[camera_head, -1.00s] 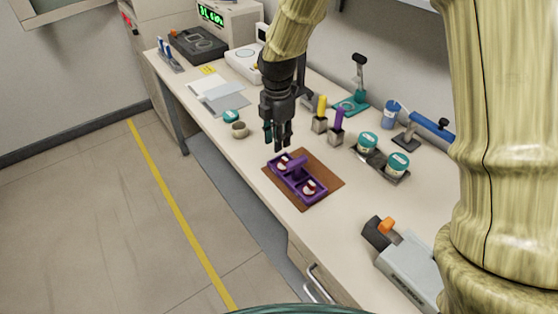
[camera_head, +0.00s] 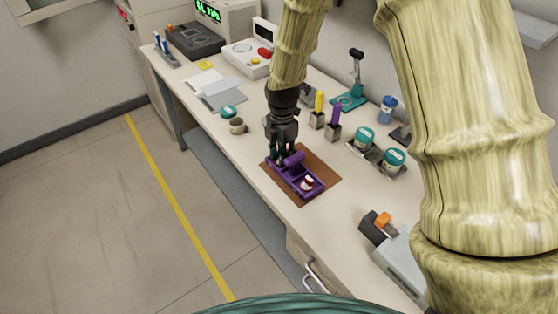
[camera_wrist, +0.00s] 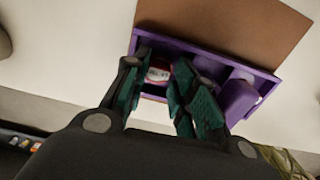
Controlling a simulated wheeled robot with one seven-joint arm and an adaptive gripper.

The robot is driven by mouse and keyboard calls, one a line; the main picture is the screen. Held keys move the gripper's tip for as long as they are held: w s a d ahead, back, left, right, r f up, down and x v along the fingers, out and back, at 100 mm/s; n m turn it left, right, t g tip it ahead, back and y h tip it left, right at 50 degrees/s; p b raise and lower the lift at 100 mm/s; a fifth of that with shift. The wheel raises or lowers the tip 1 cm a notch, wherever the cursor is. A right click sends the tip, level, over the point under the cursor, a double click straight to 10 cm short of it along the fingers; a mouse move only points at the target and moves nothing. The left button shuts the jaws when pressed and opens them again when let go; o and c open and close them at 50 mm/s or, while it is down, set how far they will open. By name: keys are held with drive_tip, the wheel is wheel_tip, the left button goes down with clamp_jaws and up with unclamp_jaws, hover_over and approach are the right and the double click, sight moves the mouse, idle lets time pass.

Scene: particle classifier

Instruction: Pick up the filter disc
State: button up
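I cannot tell which is the filter disc. My gripper (camera_wrist: 156,92) is open, its teal-padded fingers pointing down on either side of the second disc. In the head view my gripper (camera_head: 281,157) is at the tray's far end. Contact with the disc is not clear.
The brown mat (camera_head: 325,175) lies on the pale bench (camera_head: 262,140). Teal-lidded jars (camera_head: 364,138) stand in a holder to the right. Yellow and purple handled tools (camera_head: 333,120) stand behind. A small beige cup (camera_head: 237,126) is at the left.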

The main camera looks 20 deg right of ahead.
clamp_jaws()
